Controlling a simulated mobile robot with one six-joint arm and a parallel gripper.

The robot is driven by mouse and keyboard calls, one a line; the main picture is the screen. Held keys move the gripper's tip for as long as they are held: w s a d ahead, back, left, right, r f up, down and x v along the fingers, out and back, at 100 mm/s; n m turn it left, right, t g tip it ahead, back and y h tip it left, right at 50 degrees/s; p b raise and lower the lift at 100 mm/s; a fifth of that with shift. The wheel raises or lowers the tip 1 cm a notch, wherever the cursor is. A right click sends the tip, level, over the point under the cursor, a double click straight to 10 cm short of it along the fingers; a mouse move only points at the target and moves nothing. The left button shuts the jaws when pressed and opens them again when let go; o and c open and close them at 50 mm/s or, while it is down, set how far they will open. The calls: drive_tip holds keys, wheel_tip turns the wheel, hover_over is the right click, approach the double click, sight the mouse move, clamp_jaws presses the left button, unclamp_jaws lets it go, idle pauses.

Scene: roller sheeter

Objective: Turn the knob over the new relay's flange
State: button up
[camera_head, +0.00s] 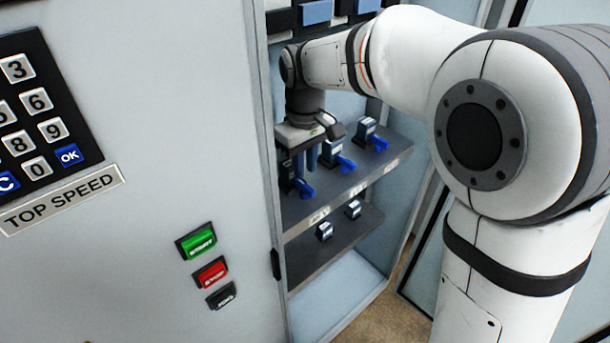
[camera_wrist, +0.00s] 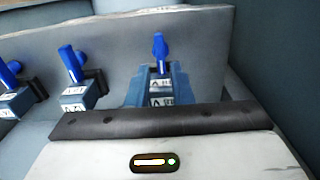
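A relay (camera_wrist: 160,87) with a blue knob (camera_wrist: 159,47) sits at the right end of the shelf in the wrist view, its knob standing up in the picture. In the head view this is the nearest relay, with its blue knob (camera_head: 304,188) under my gripper. My gripper (camera_head: 305,165) points down over it. In the wrist view my gripper (camera_wrist: 157,85) has its fingers apart, one on each side of this relay; whether they touch it I cannot tell. The relay's flange is mostly hidden.
Two other relays, a middle one (camera_head: 333,152) and a far one (camera_head: 366,128), stand on the upper shelf (camera_head: 385,160) with blue knobs. Two smaller pieces (camera_head: 325,231) stand on the lower shelf (camera_head: 325,255). The cabinet front (camera_head: 150,250) is close to the left of my gripper.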

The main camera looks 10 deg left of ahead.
sight(305, 185)
drive_tip(key=shift+r, duration=1.7)
drive_tip(key=shift+d, duration=0.3)
drive_tip(key=s+d+f+m+t, duration=0.1)
drive_tip(key=s+d+f+m, duration=0.1)
drive_tip(key=s+d, duration=0.3)
drive_tip(key=s+d+f+m+t, duration=0.1)
drive_tip(key=s+d+m, duration=0.3)
drive_tip(key=d, duration=0.6)
drive_tip(key=s+d+f+m, duration=0.2)
drive_tip(key=s+d+m, duration=0.1)
drive_tip(key=s+d, duration=0.4)
drive_tip(key=shift+s+d+f+m+t, duration=0.25)
drive_tip(key=shift+d+f+m+t, duration=0.05)
drive_tip(key=shift+d+m+t, duration=0.15)
